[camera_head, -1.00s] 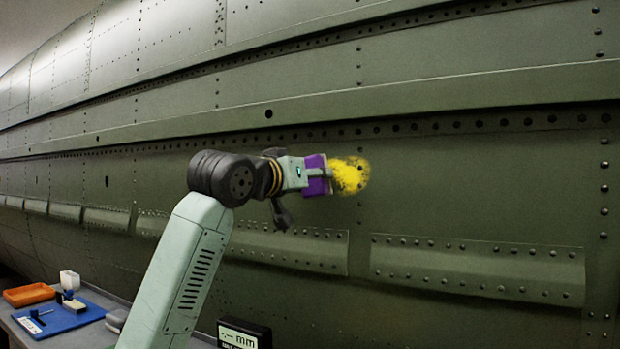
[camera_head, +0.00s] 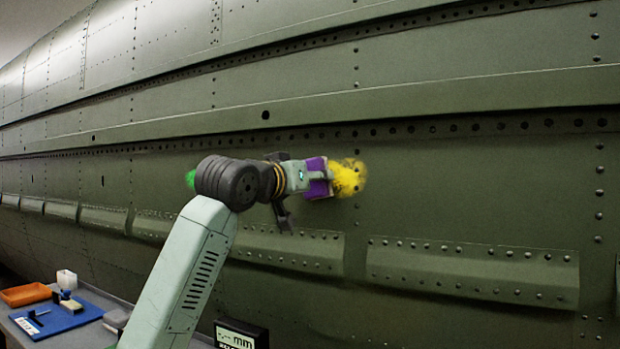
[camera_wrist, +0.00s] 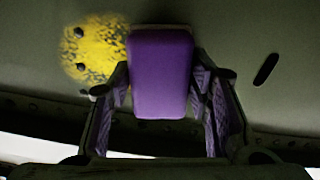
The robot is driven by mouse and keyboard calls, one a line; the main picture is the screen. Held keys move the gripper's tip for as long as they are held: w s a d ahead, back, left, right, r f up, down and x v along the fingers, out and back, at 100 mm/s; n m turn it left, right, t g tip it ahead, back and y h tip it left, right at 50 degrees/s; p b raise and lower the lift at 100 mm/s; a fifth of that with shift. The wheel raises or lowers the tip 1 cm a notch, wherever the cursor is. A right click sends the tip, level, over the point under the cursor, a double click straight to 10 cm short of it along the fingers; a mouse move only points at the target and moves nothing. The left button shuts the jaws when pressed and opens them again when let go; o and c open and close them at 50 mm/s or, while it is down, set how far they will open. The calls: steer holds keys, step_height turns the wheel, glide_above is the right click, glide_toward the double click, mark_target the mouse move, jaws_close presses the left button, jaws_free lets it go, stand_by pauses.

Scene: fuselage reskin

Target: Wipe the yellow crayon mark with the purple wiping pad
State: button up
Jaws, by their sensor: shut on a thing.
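The yellow crayon mark (camera_head: 349,178) is a speckled patch on the green fuselage skin, with a few dark holes or rivets in it. It also shows at the upper left of the wrist view (camera_wrist: 88,48). The purple wiping pad (camera_head: 316,166) is at the left edge of the mark; in the wrist view the pad (camera_wrist: 160,75) stands between the two fingers, just right of the yellow. My gripper (camera_wrist: 163,100) is shut on the pad. In the head view my gripper (camera_head: 318,180) partly covers the pad. Whether the pad touches the skin cannot be told.
A raised riveted strip (camera_head: 470,270) runs along the skin below the mark. A bench at lower left holds an orange tray (camera_head: 27,294), a blue mat (camera_head: 60,318) and a white container (camera_head: 67,280). A display reading mm (camera_head: 240,337) stands at the bottom. A green patch (camera_head: 190,179) shows behind my arm.

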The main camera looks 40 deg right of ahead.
mark_target(326, 191)
steer(key=shift+s+d+b, duration=0.15)
steer(key=shift+s+d, duration=0.15)
steer(key=shift+s, duration=0.5)
steer(key=shift+s+d+b, duration=0.15)
steer(key=shift+s+d, duration=0.15)
steer(key=shift+s, duration=0.45)
steer(key=shift+s+d+b, duration=0.15)
steer(key=shift+s+d, duration=0.35)
steer(key=shift+s, duration=0.6)
steer(key=shift+s+d+b, duration=0.1)
steer(key=shift+s+d, duration=0.45)
steer(key=shift+s, duration=0.6)
steer(key=shift+s+d+b, duration=0.15)
steer(key=shift+s+d, duration=0.35)
steer(key=shift+s, duration=0.6)
